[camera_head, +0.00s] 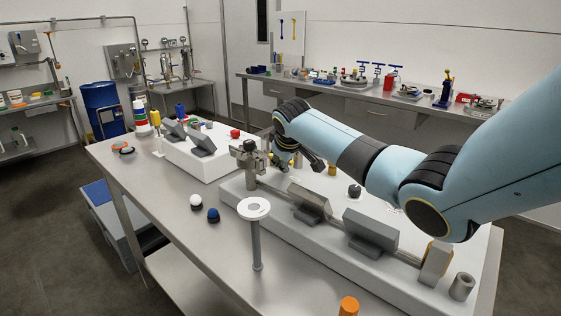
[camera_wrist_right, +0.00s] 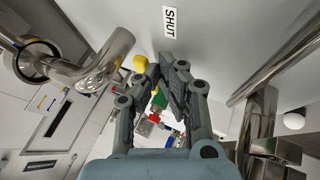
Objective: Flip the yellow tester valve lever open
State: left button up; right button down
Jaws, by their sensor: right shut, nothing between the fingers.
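In the right wrist view, a small yellow piece (camera_wrist_right: 141,62), which looks like the end of the tester valve lever, sits just left of my right fingertips. I cannot tell whether it touches them. My right gripper (camera_wrist_right: 163,66) is shut with nothing between its fingers. A label reading SHUT (camera_wrist_right: 170,21) is on the white surface beyond the fingertips. In the head view my right gripper (camera_head: 298,160) is low over the far side of the long white block (camera_head: 330,265), partly hidden by its own wrist. The lever's full shape is hidden. My left gripper is not in view.
A bent metal pipe (camera_wrist_right: 108,62) stands close left of my right fingers, and another pipe (camera_wrist_right: 275,72) is to the right. In the head view, a metal post clamp (camera_head: 249,160) and a white-topped stand (camera_head: 254,208) are nearby.

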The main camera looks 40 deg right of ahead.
jog(key=shift+s+d+r+n+y+p, duration=0.1)
jog(key=shift+d+n+y+p, duration=0.2)
jog(key=shift+d+n+p, duration=0.35)
jog(key=shift+d+p, duration=0.45)
jog(key=shift+d, duration=0.3)
